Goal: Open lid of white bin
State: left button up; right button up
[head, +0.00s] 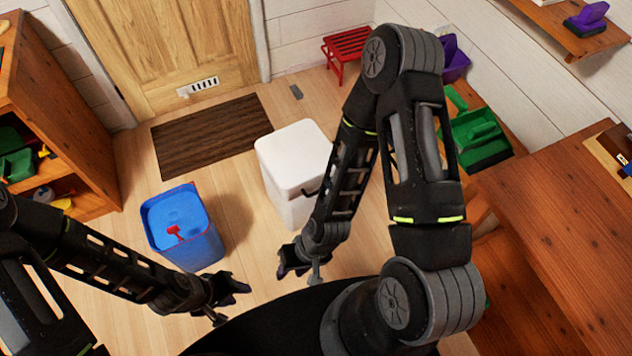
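The white bin (287,199) stands on the wooden floor near the middle of the head view. Its white lid (292,152) lies closed on top, with a dark handle (311,191) on the front right edge. My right arm crosses in front of the bin's right side and hides part of it. My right gripper (291,267) is low in front of the bin, apart from the handle. My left gripper (240,288) is further left and lower, in front of the blue bin. It looks open and empty. The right gripper's fingers are small and dark, so their opening is unclear.
A blue bin (205,245) with a red handle stands left of the white bin. A brown doormat (212,135) lies before the wooden door (165,45). A wooden shelf (75,130) is at left, a red stool (347,45) behind, and a wooden table (560,220) at right.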

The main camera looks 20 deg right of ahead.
aim_at(294, 157)
jog(key=k+l+z, duration=0.1)
jog(key=z, duration=0.35)
jog(key=l+z, duration=0.1)
jog(key=z, duration=0.35)
jog(key=k+l+z, duration=0.1)
jog(key=z, duration=0.4)
jog(key=l+z, duration=0.2)
jog(key=z, duration=0.25)
